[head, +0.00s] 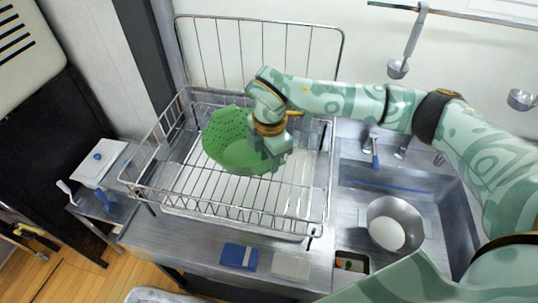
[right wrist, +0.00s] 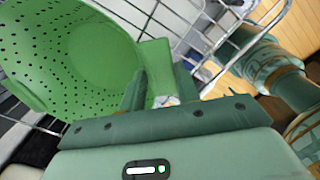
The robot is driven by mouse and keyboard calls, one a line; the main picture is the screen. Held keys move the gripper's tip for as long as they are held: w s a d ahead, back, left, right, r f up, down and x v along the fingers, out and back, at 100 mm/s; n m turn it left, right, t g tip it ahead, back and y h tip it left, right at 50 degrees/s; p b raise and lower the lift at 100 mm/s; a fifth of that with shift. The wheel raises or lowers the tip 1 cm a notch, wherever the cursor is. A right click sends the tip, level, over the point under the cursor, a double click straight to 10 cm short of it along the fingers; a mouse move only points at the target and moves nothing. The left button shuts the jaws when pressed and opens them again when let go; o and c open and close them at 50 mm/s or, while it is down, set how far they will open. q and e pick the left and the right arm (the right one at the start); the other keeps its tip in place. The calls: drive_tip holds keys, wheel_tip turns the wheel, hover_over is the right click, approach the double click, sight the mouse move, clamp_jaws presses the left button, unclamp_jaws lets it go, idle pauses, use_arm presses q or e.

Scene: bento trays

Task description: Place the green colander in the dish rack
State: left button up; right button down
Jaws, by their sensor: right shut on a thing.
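The green colander (head: 232,140) is tilted, inside the outline of the wire dish rack (head: 260,217) in the head view. I cannot tell whether it touches the rack floor. My right gripper (head: 270,160) is shut on the colander at its right side. In the right wrist view the colander (right wrist: 75,50), with its rows of dark holes, fills the upper left, and the gripper (right wrist: 150,90) meets it at its edge. Rack wires (right wrist: 190,30) show behind it. My left gripper is not in view.
A steel sink with a metal bowl (head: 396,232) is right of the rack. A blue cloth (head: 239,256) and a pale cloth (head: 290,266) lie in front. A white container (head: 99,163) stands on the left. Ladles (head: 398,68) hang at the back. The rack's front floor is bare.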

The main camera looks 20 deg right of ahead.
drive_tip(key=shift+f+b, duration=0.4)
drive_tip(key=shift+f, duration=0.15)
drive_tip(key=c, duration=1)
unclamp_jaws()
drive_tip(key=shift+r, duration=0.25)
wheel_tip(320, 180, up, 13)
drive_tip(key=shift+s+f+b, duration=0.15)
drive_tip(key=shift+b, duration=0.15)
